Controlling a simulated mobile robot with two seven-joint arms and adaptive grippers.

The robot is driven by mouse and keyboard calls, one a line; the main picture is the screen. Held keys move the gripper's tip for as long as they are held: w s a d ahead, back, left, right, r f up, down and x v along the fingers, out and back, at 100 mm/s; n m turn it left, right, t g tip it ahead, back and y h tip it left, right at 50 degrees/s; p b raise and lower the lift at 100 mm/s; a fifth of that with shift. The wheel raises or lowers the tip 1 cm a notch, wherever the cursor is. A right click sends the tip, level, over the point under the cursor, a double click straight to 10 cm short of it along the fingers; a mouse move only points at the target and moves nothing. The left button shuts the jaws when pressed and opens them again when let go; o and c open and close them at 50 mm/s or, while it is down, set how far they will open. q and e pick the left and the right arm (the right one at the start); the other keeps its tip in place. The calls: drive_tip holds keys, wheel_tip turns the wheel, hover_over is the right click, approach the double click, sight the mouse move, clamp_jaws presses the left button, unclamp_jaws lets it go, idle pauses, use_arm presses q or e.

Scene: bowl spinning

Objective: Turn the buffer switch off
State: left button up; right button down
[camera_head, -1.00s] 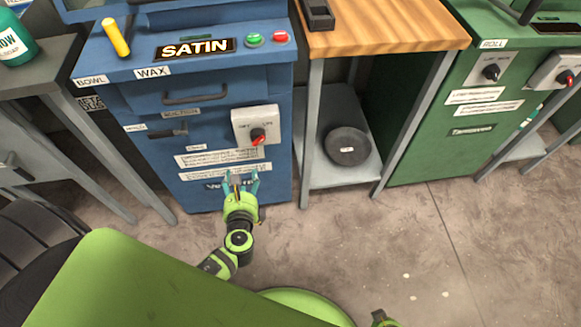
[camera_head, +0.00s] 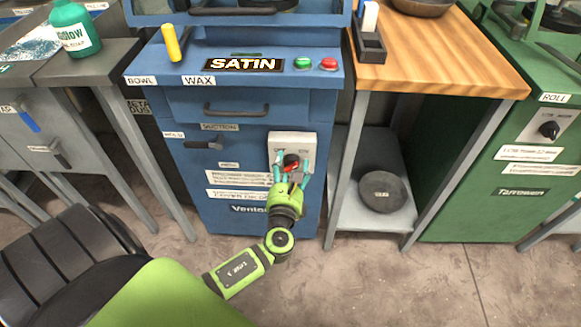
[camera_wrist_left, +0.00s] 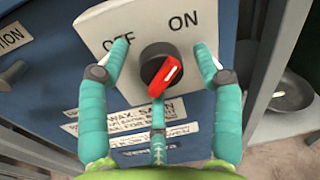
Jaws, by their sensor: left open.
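The buffer switch is a white box (camera_head: 291,139) on the front of the blue cabinet (camera_head: 245,190), with a red and black knob (camera_head: 291,161). In the left wrist view the knob (camera_wrist_left: 160,72) sits between the printed words OFF and ON. The white mark on its red handle points to the upper right, to the ON side. My left gripper (camera_head: 291,168) is open at the switch. Its teal fingers (camera_wrist_left: 163,48) stand left and right of the knob, with a third below it; I see no clear grip on the knob. My right gripper is not in view.
Green and red buttons (camera_head: 303,63) and a SATIN display (camera_head: 244,64) are on the cabinet's sloped top. A wooden-topped table (camera_head: 440,70) stands right, with a dark bowl (camera_head: 382,192) on its lower shelf.

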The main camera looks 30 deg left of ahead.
use_arm(q)
drive_tip(key=c, duration=1.1)
drive_tip(key=shift+c, duration=0.2)
